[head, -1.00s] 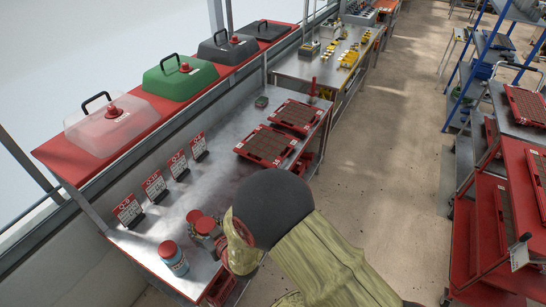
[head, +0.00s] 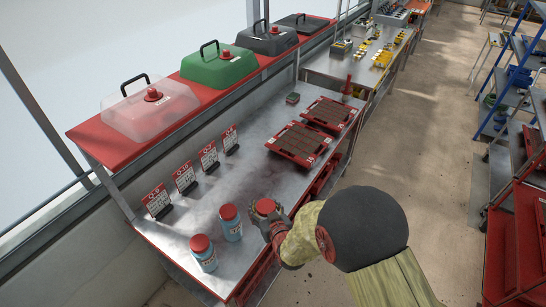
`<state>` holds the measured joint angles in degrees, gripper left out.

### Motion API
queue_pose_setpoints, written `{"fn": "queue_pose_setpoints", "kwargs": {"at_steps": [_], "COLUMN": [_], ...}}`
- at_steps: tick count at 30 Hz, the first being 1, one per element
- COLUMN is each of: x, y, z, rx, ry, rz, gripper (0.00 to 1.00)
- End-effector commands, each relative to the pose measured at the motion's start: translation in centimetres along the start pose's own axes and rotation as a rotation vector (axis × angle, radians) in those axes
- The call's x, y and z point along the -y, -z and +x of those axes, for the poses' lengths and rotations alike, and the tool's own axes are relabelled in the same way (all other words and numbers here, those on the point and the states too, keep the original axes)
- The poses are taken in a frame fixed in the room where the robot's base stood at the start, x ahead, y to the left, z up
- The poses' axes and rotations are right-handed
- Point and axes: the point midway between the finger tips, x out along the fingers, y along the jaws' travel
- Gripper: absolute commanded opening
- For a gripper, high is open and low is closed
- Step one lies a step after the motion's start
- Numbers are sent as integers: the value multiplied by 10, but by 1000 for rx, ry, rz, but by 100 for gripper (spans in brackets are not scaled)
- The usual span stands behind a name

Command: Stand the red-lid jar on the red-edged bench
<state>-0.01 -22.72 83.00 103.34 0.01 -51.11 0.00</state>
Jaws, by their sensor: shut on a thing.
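The red-edged bench (head: 205,201) is a metal-topped table running from the lower left toward the back. Two blue jars with red lids stand upright on its near end: one jar (head: 204,260) near the front corner and another jar (head: 232,229) just behind it. My gripper (head: 267,217) is to the right of these jars, over the bench's right edge, shut on a third red-lid jar (head: 265,206). Only that jar's lid shows clearly; its body is hidden by my gripper, and I cannot tell whether its base touches the bench.
Several red-and-white sign cards (head: 185,178) stand along the bench's left side. Two red seed trays (head: 297,144) lie farther back. Bare metal lies between cards and trays.

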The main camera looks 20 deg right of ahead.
Motion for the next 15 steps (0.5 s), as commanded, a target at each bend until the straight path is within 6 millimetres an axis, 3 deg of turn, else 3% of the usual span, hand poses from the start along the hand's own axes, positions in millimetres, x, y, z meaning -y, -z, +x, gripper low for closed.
{"fn": "queue_pose_setpoints", "kwargs": {"at_steps": [8,15], "x": [-1,-9], "y": [-16,17], "z": [25,23], "rx": [-4,0], "ry": [1,12], "rz": [-1,-12], "gripper": [25,25]}}
